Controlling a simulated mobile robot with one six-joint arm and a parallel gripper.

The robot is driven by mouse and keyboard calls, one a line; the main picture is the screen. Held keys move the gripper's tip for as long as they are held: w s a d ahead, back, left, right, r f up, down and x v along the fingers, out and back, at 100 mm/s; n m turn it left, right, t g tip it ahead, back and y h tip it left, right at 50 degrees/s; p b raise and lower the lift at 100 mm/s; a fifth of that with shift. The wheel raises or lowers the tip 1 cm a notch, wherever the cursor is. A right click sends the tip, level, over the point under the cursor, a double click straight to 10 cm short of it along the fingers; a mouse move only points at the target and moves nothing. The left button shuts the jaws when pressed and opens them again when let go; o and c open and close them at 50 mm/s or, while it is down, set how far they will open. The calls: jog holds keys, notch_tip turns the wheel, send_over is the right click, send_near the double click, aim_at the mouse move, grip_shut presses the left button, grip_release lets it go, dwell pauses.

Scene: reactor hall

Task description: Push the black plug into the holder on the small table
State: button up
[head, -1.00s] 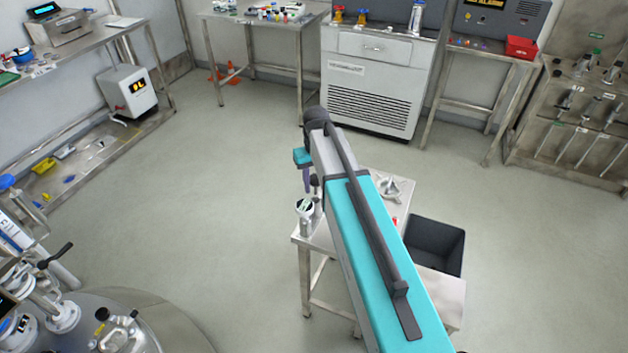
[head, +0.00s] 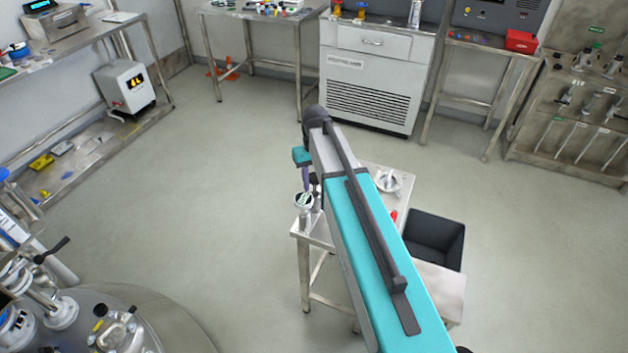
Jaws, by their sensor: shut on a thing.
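The small steel table (head: 318,236) stands in the middle of the floor, partly covered by my arm. The holder (head: 304,212), a short silver cylinder with a dark and green marked top, stands upright at its left edge. My gripper (head: 306,189) points down at the holder's top, its purple-grey fingers below the teal wrist. It is shut on the black plug, which is too small and too covered to make out clearly. I cannot tell whether the plug touches the holder or sits in its opening.
A silver fitting (head: 389,181) lies at the table's back right, with a small red thing (head: 394,215) near it. A black bin (head: 436,240) stands right of the table. A large round vessel (head: 150,320) fills the lower left. The floor left of the table is free.

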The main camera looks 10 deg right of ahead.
aim_at(315, 192)
jog(key=shift+f+b, duration=1.05)
jog(key=shift+f, duration=1.15)
jog(key=shift+f, duration=0.45)
jog(key=o, duration=1.2)
jog(key=shift+o, duration=0.2)
jog(key=shift+r+p, duration=1.85)
jog(key=shift+r, duration=1.65)
